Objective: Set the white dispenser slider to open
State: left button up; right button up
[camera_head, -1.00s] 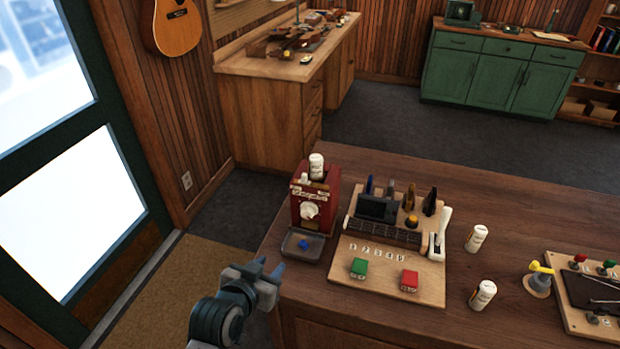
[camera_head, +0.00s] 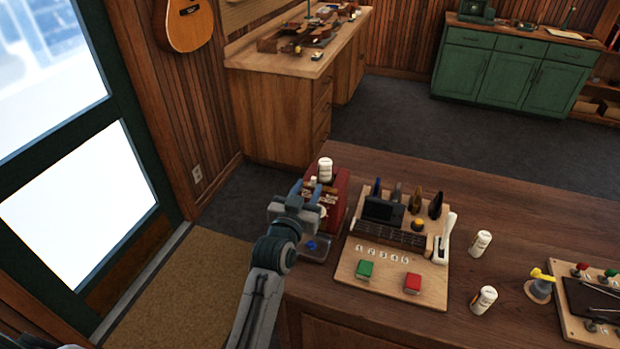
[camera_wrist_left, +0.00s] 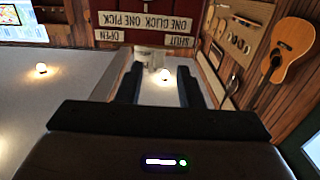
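The red dispenser box (camera_head: 338,197) stands at the counter's left end with a white bottle (camera_head: 325,169) on top. Its front is partly hidden by my left gripper (camera_head: 307,191). In the left wrist view, OPEN (camera_wrist_left: 103,35) and SHUT (camera_wrist_left: 179,41) labels appear upside down on the red front. My left gripper (camera_wrist_left: 160,82) is spread open in front of it. A small pale part (camera_wrist_left: 152,58), perhaps the slider, shows between the fingers near the labels. I cannot tell whether they touch it or which label it is set to. My right gripper is out of view.
A dark tray (camera_head: 314,250) with a blue piece sits below the dispenser. White bottles (camera_head: 480,243) stand farther right. The counter's back right is bare.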

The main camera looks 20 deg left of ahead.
aim_at(314, 181)
pick_arm(q)
jog(key=shift+w+d+p, duration=0.1)
jog(key=shift+w+p, duration=0.2)
jog(key=shift+w, duration=0.8)
